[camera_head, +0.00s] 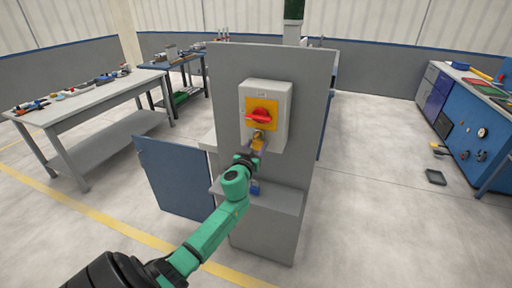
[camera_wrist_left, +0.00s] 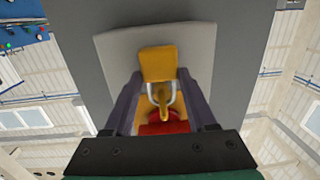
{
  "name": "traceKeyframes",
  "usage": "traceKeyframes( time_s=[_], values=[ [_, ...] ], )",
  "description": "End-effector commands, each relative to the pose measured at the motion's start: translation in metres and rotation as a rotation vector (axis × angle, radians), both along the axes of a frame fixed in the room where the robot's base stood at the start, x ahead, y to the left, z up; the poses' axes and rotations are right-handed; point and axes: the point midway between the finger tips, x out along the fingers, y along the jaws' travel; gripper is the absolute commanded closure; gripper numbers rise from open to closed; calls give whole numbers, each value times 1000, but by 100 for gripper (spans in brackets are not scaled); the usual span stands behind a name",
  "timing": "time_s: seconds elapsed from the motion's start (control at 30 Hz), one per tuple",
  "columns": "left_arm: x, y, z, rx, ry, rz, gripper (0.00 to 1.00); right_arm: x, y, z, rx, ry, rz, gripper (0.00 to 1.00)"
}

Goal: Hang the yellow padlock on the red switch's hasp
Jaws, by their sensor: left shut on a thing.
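The red switch (camera_head: 259,115) sits on a yellow plate (camera_head: 250,104) on a light grey box fixed to a grey upright panel. The yellow padlock (camera_head: 258,138) is just below the switch, at the lower front of the box. My left gripper (camera_head: 257,147) is shut on it from below. In the left wrist view, the gripper's dark fingers flank the padlock's body (camera_wrist_left: 158,63). Its silver shackle (camera_wrist_left: 177,100) lies around or in front of a yellow tab, beside the red switch (camera_wrist_left: 165,128). I cannot tell whether the shackle passes through the hasp. My right gripper is not in view.
A grey ledge (camera_head: 280,199) juts out below the box, with a small blue object (camera_head: 254,187) on it. A blue panel (camera_head: 175,178) stands to the left. A workbench (camera_head: 80,95) with tools is farther left. The floor on the right is mostly clear.

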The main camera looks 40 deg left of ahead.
Motion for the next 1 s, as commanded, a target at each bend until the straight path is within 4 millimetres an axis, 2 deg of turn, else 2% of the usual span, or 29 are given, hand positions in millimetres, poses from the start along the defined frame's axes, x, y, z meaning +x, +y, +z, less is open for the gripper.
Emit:
traceKeyframes(
  time_s=[0.1, 0.13, 0.2, 0.23, 0.53, 0.67, 0.77, 1.0],
  values=[
    [0, 0, 0, 0, -1, 0, 100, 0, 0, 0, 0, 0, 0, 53],
    [0, 0, 0, 0, -1, 0, 39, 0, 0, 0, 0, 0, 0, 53],
    [0, 0, 0, 0, -1, 0, 13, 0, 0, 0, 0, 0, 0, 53],
    [0, 0, 0, 0, -1, 0, 8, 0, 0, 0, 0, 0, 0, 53],
    [-1, 0, -1, 1, 1, 0, 8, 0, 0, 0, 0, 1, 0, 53],
    [-11, -4, -1, 0, 1, -1, 8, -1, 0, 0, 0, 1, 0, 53],
    [-29, -12, 0, 0, 3, -2, 8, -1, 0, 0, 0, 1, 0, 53],
    [-92, -38, -1, -3, 3, -1, 8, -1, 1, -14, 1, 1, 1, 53]
  ],
)
